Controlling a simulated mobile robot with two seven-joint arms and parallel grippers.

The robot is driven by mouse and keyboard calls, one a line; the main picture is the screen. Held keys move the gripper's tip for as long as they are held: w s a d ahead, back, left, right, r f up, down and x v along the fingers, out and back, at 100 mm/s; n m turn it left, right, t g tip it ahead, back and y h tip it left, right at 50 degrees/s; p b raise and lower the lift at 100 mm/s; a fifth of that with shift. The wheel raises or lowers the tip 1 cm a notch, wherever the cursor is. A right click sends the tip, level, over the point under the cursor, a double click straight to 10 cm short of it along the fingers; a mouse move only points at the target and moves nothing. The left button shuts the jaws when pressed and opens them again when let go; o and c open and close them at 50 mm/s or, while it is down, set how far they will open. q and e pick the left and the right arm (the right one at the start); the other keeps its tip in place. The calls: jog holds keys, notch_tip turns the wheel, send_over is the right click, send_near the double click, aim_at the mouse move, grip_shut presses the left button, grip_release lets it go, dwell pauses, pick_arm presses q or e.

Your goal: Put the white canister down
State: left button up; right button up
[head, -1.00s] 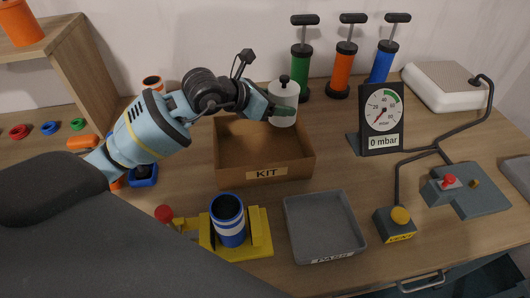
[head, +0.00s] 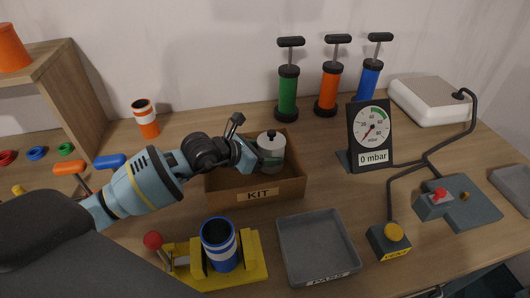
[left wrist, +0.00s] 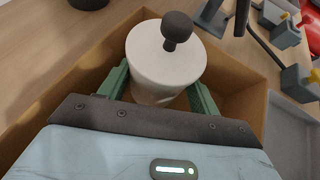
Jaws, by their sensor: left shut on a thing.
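The white canister (head: 271,149) has a black knob on its lid. My left gripper (head: 257,158) is shut on it, and the canister is inside the brown KIT box (head: 290,186), toward its back right. In the left wrist view the canister (left wrist: 165,62) stands between the two green fingers of the gripper (left wrist: 158,88), with the box walls around it. Its base is hidden, so I cannot tell whether it touches the box floor. My right gripper does not show.
A grey tray (head: 318,262) lies in front of the box, beside a yellow fixture (head: 254,261) holding a blue cylinder (head: 219,243). A gauge (head: 370,136) stands to the right. Green (head: 288,94), orange (head: 328,92) and blue (head: 368,84) pumps stand behind.

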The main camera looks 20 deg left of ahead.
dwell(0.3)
pick_arm(q)
jog(key=shift+f, duration=0.2)
jog(key=o, duration=1)
jog(key=shift+r, duration=0.15)
jog(key=shift+s+a+r, duration=0.1)
jog(key=shift+s+r, duration=0.05)
jog(key=shift+r, duration=0.05)
jog(key=shift+v, duration=5.8)
jog(key=shift+f, duration=0.1)
